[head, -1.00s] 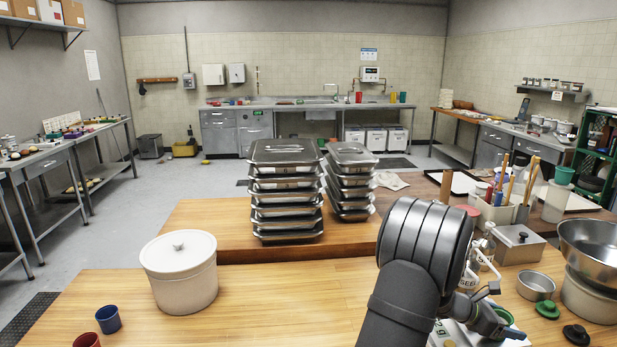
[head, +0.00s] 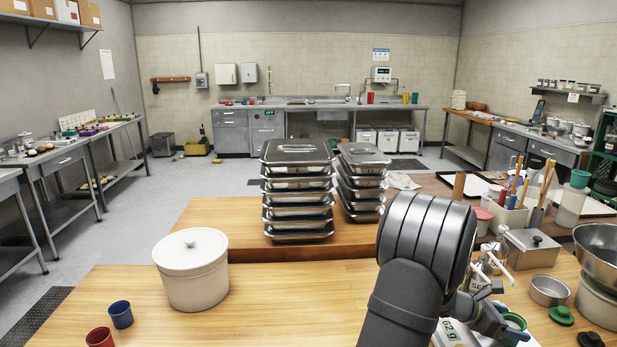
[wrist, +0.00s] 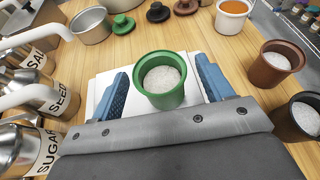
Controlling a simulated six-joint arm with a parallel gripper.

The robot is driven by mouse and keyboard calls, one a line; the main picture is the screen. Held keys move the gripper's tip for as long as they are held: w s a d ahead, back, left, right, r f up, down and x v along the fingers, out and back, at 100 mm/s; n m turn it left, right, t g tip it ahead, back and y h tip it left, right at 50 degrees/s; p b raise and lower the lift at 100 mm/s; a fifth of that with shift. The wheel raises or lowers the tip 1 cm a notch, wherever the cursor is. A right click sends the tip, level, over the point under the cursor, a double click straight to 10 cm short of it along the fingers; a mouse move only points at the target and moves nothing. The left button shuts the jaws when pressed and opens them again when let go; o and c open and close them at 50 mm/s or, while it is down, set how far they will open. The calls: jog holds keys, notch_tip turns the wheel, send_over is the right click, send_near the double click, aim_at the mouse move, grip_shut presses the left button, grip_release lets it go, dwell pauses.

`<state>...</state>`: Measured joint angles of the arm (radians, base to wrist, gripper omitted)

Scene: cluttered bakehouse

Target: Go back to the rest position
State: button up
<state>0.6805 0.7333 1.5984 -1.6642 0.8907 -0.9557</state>
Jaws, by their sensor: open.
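A green cup (wrist: 163,85) filled with white grains stands upright on a white scale (wrist: 105,88) in the wrist view. My gripper (wrist: 163,76) is open, with one blue finger on each side of the cup and a visible gap to each. In the head view my arm reaches down at the lower right. The green cup (head: 515,322) shows there partly behind my gripper (head: 492,322). The scale's display (head: 447,328) shows at the bottom edge, and much of the scale is hidden by my arm.
Labelled canisters with spouts (wrist: 45,98) stand close on the left in the wrist view. A brown cup (wrist: 276,64) and a black cup (wrist: 300,118) stand on the right. A steel pan (wrist: 91,27) and a green lid (wrist: 123,25) lie beyond. Stacked trays (head: 298,190) stand left of my arm.

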aim_at(521, 327)
jog(key=x, duration=0.4)
jog(key=shift+a+f, duration=0.15)
jog(key=r, duration=0.5)
jog(key=shift+s, duration=0.2)
jog(key=s+r, duration=0.7)
jog(key=s, duration=0.5)
jog(key=shift+s+a+f+n+t+y, duration=0.15)
jog(key=shift+s+a+f+n+t, duration=0.6)
jog(key=shift+a+f, duration=1.55)
jog(key=shift+s+a+f+n+t+y, duration=0.1)
jog(key=shift+s+a+f+n+t, duration=0.7)
jog(key=shift+a, duration=2.25)
jog(key=shift+s+a+f+n+t+y, duration=0.2)
jog(key=shift+a+f+n+t, duration=0.9)
jog(key=shift+a+f, duration=1.5)
jog(key=shift+a+r+m+t, duration=0.1)
jog(key=shift+r+m+t, duration=0.05)
jog(key=shift+m+t, duration=0.1)
